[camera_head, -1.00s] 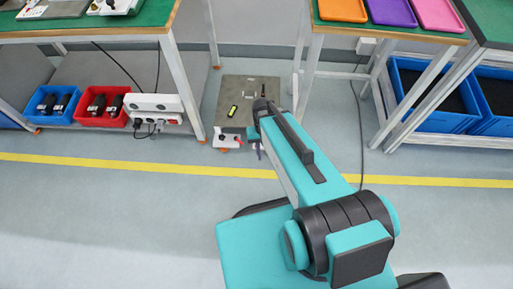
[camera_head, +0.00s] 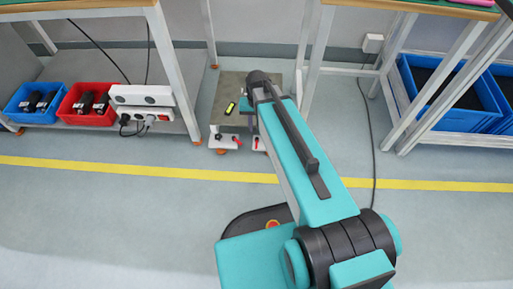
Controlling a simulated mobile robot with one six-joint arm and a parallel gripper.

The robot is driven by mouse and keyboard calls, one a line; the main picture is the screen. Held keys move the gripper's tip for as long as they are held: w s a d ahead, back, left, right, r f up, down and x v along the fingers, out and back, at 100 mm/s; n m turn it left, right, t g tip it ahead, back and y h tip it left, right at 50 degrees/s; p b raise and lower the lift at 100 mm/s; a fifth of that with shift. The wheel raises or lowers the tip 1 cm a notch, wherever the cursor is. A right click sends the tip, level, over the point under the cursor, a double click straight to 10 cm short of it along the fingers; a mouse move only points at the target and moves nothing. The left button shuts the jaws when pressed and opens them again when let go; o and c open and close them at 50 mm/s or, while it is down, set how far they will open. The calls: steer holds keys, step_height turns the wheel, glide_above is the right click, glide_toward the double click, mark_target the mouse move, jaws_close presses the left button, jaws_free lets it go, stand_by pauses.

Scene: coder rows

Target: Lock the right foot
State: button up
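A low cart with a grey-brown top (camera_head: 232,84) stands on the floor between two workbenches. Its left foot (camera_head: 222,141) is a white bracket with a red lever and an orange wheel under it. Its right foot (camera_head: 259,143) shows partly beside my arm, with a red lever; whether either lever is locked is too small to tell. My arm (camera_head: 305,165) reaches forward over the right side of the cart and hides part of it. My gripper is hidden behind the arm's far end, so its fingers and their distance from the right foot do not show.
A yellow and black device (camera_head: 230,107) lies on the cart top. Bench legs (camera_head: 172,75) stand on both sides. A blue bin (camera_head: 30,101), red bin (camera_head: 87,103) and power strip (camera_head: 146,114) are left. A cable (camera_head: 371,140) lies right. The floor in front is clear.

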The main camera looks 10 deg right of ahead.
mark_target(256, 146)
steer(key=shift+w, duration=0.4)
step_height(256, 146, down, 14)
steer(key=b, duration=0.6)
stand_by(0.4)
steer(key=shift+r, duration=0.1)
jaws_close()
